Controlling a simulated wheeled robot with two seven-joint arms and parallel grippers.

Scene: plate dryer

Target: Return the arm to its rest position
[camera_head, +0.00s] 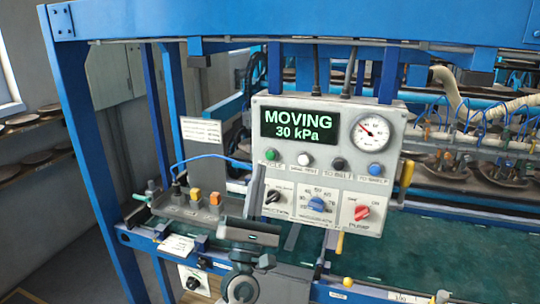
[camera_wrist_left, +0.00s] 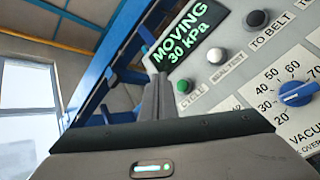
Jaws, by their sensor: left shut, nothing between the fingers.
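My left gripper (camera_head: 257,175) is in front of the lower left of the grey control panel (camera_head: 330,160), fingers up. It is shut and empty. In the left wrist view its closed fingers (camera_wrist_left: 160,92) overlap the panel's left edge; I cannot tell whether they touch it. The display (camera_head: 300,125) reads "MOVING 30 kPa". Green, white, black and blue buttons run below it. Below these are a black selector (camera_head: 273,196), a blue vacuum dial (camera_head: 321,204) and a red pump switch (camera_head: 361,212). My right gripper is not in view.
A gauge (camera_head: 371,131) sits at the panel's upper right. Blue frame posts (camera_head: 88,145) rise at the left. A green belt (camera_head: 430,255) lies at the right, below hanging plate racks.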

